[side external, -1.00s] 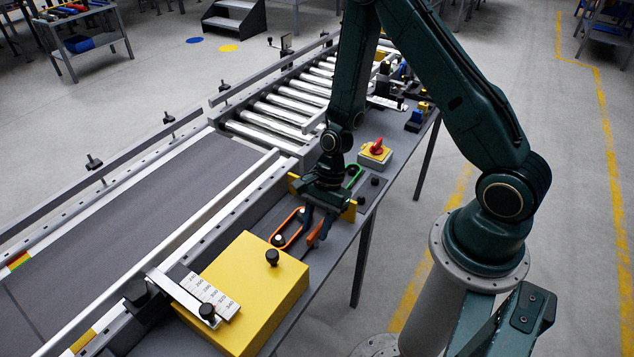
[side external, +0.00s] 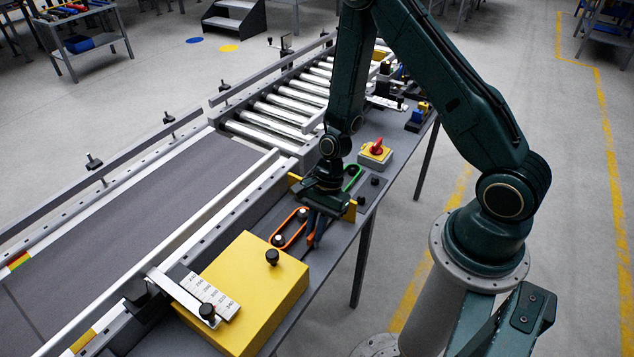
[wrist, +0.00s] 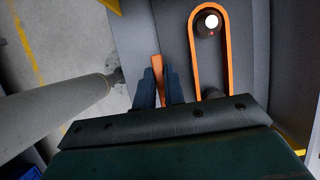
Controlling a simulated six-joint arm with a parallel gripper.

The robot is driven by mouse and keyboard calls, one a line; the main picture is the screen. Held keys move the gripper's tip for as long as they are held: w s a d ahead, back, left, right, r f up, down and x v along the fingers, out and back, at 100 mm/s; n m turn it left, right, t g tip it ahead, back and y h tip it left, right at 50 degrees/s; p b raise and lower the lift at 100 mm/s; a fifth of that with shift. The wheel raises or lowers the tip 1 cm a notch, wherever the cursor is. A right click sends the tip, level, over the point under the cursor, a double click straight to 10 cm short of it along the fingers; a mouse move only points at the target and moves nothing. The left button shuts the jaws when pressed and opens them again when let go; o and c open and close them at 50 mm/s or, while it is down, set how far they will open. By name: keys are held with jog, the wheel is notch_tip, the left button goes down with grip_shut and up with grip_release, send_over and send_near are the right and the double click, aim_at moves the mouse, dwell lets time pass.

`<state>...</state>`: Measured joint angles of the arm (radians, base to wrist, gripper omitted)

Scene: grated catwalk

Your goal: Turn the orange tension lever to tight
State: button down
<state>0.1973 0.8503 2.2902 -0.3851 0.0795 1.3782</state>
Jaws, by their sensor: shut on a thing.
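The orange tension lever (wrist: 159,72) is a narrow bar between the two dark blue fingers of my gripper (wrist: 161,88) in the wrist view. My gripper is shut on it. In the side view my gripper (side external: 315,240) points down at the bench edge, and only a small part of the lever (side external: 310,238) shows beside the fingers. The lever's pivot and any tight mark are hidden. An orange belt loop (wrist: 194,50) runs round a pulley to the right of the fingers in the wrist view. The loop (side external: 276,238) lies left of my gripper in the side view.
A yellow box (side external: 245,290) with black knobs stands in front of my gripper. A red rotary switch (side external: 377,148) on a yellow-and-grey box and a green loop (side external: 353,177) are behind it. The conveyor rail (side external: 215,213) runs along the left. Open floor lies right.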

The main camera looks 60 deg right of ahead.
jog(key=n+g, duration=0.1)
jog(key=n, duration=0.3)
jog(key=shift+w+g, duration=0.1)
jog(key=shift+g, duration=0.3)
jog(key=n, duration=0.2)
jog(key=n+g+h, duration=0.1)
jog(key=n, duration=0.2)
jog(key=shift+a+g, duration=0.1)
jog(key=shift+g, duration=0.2)
jog(key=n+h, duration=0.1)
jog(key=n, duration=0.3)
jog(key=shift+w+a+n+g+h, duration=0.1)
jog(key=shift+n+g+h, duration=0.2)
jog(key=shift+g+h, duration=0.1)
jog(key=shift+n+h, duration=0.8)
jog(key=shift+n, duration=1.3)
jog(key=c, duration=1.5)
grip_release()
